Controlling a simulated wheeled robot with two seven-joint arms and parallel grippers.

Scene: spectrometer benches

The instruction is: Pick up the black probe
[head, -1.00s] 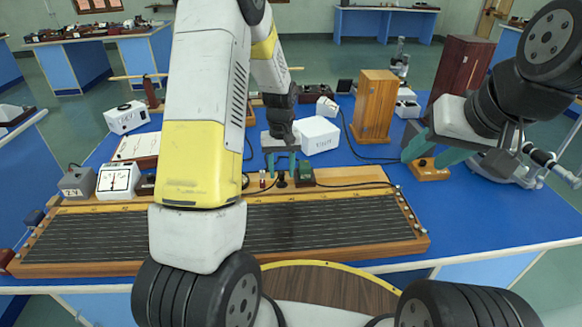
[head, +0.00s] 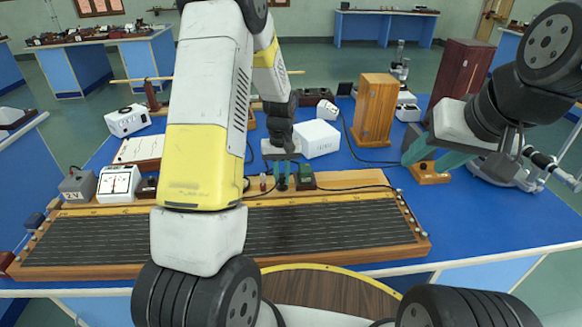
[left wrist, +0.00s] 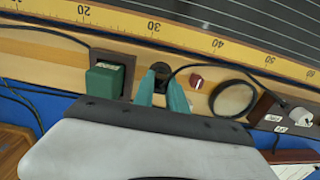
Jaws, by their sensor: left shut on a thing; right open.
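The black probe (left wrist: 160,70) stands at the wooden back rail of the long wire board (head: 330,228), between the two teal fingers of my left gripper (head: 282,182). In the left wrist view its dark round top shows between the fingertips, and my left gripper (left wrist: 161,88) is shut on it. In the head view the fingers mostly hide the probe. My right gripper (head: 424,163) is open and empty at the right, over a small wooden block (head: 430,177).
A green-topped block (left wrist: 107,78) sits close beside the left fingers, and a small red piece (left wrist: 196,81) on their other side. A black cable (left wrist: 225,68) runs along the rail. A white box (head: 317,138) and a tall wooden box (head: 374,110) stand behind.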

